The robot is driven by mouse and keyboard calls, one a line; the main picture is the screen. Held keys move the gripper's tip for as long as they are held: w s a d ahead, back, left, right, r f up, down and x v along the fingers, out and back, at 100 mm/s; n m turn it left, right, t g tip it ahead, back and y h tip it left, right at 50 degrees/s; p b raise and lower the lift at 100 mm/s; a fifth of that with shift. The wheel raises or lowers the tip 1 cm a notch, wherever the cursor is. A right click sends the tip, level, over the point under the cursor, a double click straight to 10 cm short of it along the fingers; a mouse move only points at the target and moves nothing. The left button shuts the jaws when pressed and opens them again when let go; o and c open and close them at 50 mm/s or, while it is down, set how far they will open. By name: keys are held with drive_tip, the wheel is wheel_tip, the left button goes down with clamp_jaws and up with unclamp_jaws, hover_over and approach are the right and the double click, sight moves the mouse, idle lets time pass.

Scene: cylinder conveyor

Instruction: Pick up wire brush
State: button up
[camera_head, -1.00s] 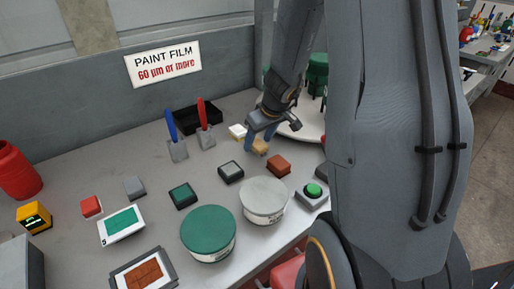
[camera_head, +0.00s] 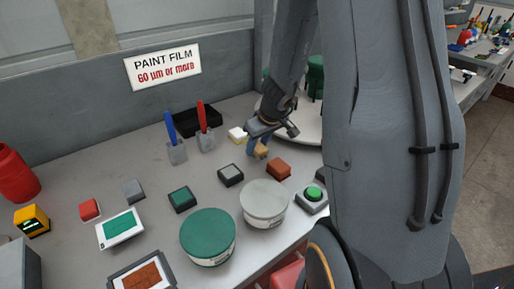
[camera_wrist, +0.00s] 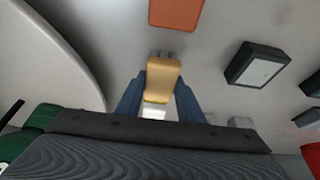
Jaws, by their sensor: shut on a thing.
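The likely wire brush is a tan-yellow block (camera_head: 261,151) on the grey table, at the tip of my gripper. In the wrist view it is a yellow block (camera_wrist: 162,70) with small grey metal bits at its far end. My gripper (camera_head: 256,146) reaches down from above, with its blue fingers on either side of the block. In the wrist view my gripper (camera_wrist: 159,92) is shut on the block. No clear gap shows below the block, so I cannot tell whether it is off the table.
A round white plate (camera_head: 305,132) is behind. A grey-lidded tin (camera_head: 264,198) and a green-lidded tin (camera_head: 208,232) stand in front.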

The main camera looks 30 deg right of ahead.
wheel_tip(320, 180, up, 8)
drive_tip(key=p, duration=0.3)
drive_tip(key=shift+f, duration=0.2)
drive_tip(key=s+d+b, duration=0.1)
drive_tip(key=s+b, duration=0.6)
drive_tip(key=s, duration=0.1)
drive_tip(key=s+d+b, duration=0.2)
drive_tip(key=s+b, duration=0.6)
drive_tip(key=s, duration=0.1)
drive_tip(key=shift+s+d+f, duration=0.25)
drive_tip(key=shift+s+f, duration=0.05)
drive_tip(key=o, duration=0.5)
drive_tip(key=c, duration=0.4)
drive_tip(key=shift+s, duration=0.1)
